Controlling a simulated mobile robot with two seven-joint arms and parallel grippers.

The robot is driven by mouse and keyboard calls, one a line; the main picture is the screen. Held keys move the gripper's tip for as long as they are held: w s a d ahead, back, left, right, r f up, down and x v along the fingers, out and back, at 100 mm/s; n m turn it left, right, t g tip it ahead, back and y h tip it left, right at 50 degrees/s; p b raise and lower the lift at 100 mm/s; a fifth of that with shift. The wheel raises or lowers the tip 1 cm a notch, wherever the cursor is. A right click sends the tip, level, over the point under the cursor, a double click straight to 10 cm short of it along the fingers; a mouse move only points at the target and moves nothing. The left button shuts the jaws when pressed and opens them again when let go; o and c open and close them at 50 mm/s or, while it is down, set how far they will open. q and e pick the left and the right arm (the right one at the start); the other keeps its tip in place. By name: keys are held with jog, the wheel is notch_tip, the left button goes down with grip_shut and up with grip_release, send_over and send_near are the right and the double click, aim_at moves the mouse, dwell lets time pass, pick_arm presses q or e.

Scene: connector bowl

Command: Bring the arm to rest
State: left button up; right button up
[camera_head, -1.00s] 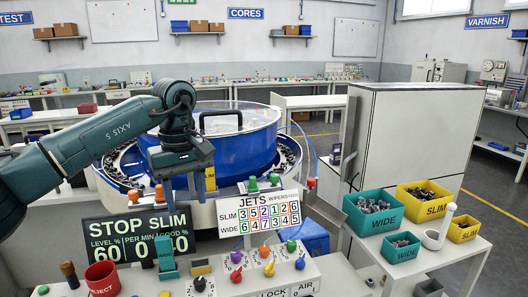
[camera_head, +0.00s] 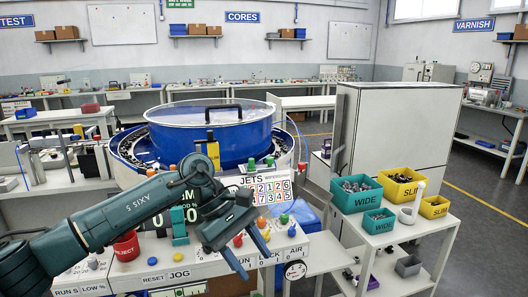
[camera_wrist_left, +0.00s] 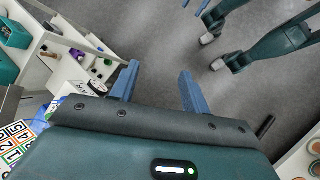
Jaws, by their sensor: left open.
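My left arm reaches in from the lower left in the head view. Its gripper (camera_head: 257,266) is in front of the control panel, fingers pointing down and to the right. The blue fingers stand apart with nothing between them. In the left wrist view the open fingers (camera_wrist_left: 159,72) have only grey floor behind them. My right gripper is not in the head view.
The control panel (camera_head: 150,272) has knobs and a red cup (camera_head: 126,246). Behind it stands the blue bowl (camera_head: 215,140). At the right a white stand (camera_head: 385,236) holds teal bins (camera_head: 358,203) and yellow bins (camera_head: 402,194). Open floor (camera_head: 480,210) lies further right.

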pick_arm(q)
jog(key=s+d+r+n+t+h+p, duration=0.1)
jog(key=s+d+r+n+h, duration=0.1)
jog(key=s+d+n+h, duration=0.85)
jog(key=w+a+f+m+t+y, duration=0.15)
jog(key=a+f+m+t, duration=0.35)
jog(key=m, duration=0.7)
jog(key=w+a+f+m+t+y+p, duration=0.1)
jog(key=a+f+m+t+y, duration=0.15)
jog(key=m+t, duration=0.7)
jog(key=w+a+f+m+t+y, duration=0.15)
jog(key=a+f+m+t, duration=0.25)
jog(key=m, duration=1)
jog(key=s+a+f+n+g+y, duration=0.3)
jog(key=s+a+f+n+y, duration=0.1)
jog(key=s+a+f+n, duration=0.1)
jog(key=s+a+f+n+g+y, duration=0.3)
jog(key=s+a+f+n, duration=0.2)
jog(key=s+f+n, duration=0.3)
notch_tip(320, 180, down, 2)
jog(key=shift+s+a+f+n+y+p, duration=0.1)
jog(key=shift+s+a+n+y+p, duration=0.25)
jog(key=shift+s, duration=0.25)
